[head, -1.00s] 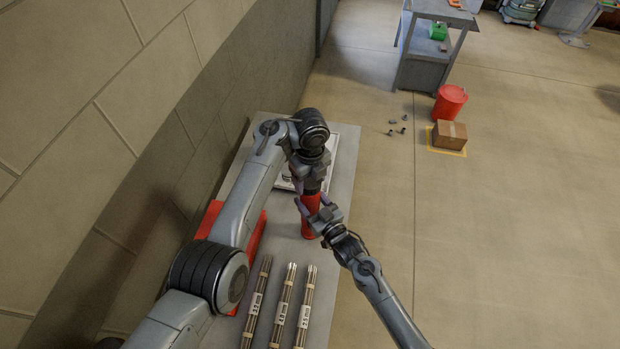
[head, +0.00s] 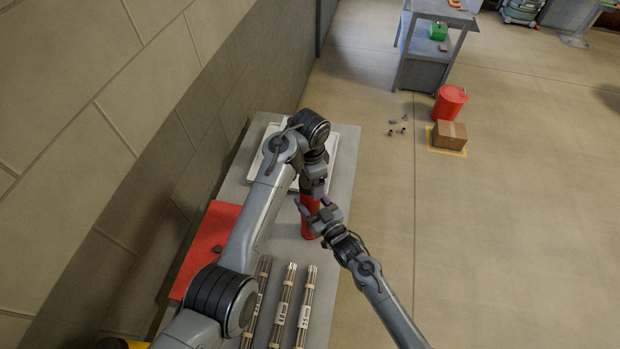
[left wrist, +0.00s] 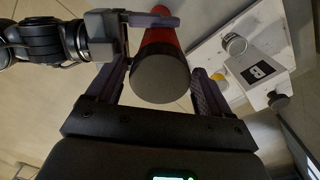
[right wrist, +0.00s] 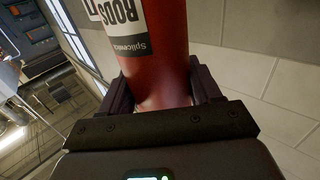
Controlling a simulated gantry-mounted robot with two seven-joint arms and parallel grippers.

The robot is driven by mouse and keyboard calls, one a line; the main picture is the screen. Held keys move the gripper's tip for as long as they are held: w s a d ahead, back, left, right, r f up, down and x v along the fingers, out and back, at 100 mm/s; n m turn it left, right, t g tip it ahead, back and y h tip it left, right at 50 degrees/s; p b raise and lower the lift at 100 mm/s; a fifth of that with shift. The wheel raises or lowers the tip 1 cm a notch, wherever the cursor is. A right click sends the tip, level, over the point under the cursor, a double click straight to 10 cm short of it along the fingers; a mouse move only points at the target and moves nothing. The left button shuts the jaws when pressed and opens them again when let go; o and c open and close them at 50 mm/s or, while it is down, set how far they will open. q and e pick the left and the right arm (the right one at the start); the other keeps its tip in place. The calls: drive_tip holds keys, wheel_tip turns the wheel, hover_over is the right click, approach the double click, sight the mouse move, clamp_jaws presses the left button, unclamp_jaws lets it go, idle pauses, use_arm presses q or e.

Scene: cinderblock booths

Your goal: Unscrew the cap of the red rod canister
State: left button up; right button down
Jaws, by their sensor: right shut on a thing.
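The red rod canister (head: 307,228) stands on the grey table, partly hidden by my arms in the head view. Its dark grey round cap (left wrist: 160,80) faces the left wrist camera. My left gripper (head: 314,187) is over the canister's top, its fingers (left wrist: 160,68) on either side of the cap and apparently spread. My right gripper (head: 310,211) is shut on the canister's red body from the side. In the right wrist view the body (right wrist: 163,70) sits between the right fingers, with a white and black label above them.
A white tray (head: 262,163) lies behind the canister. Several rod bundles (head: 284,305) lie in front. A red mat (head: 203,240) with a small dark item lies at left, near the block wall (head: 130,120).

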use_arm(q)
drive_tip(key=shift+o, duration=0.7)
